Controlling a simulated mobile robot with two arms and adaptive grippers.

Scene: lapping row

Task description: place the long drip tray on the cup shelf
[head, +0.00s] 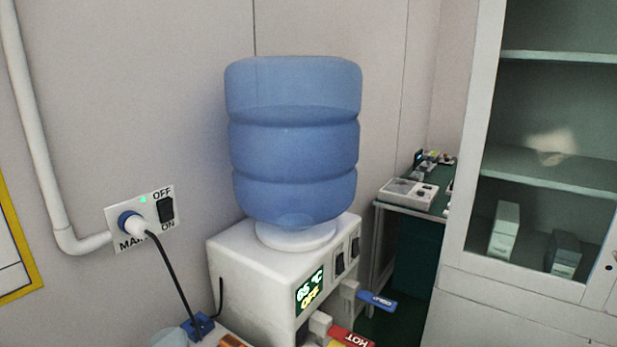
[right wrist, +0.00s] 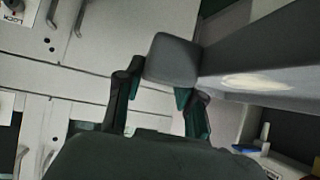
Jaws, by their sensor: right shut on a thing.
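My right gripper (right wrist: 160,92) shows only in the right wrist view. Its dark fingers are shut on a plain grey piece with rounded corners, which I take to be the long drip tray (right wrist: 172,58). Only its blunt near end shows clearly, so its length and tilt are hard to judge. Neither gripper shows in the head view, and my left gripper is in neither view. I cannot make out the cup shelf in either view.
A white water dispenser (head: 255,263) with a blue bottle (head: 295,130) stands by the wall. Blue and red taps stick out at its front. A plugged-in socket (head: 140,218) is at left. A glass-fronted cabinet (head: 480,150) and a green-topped bench (head: 425,203) are at right.

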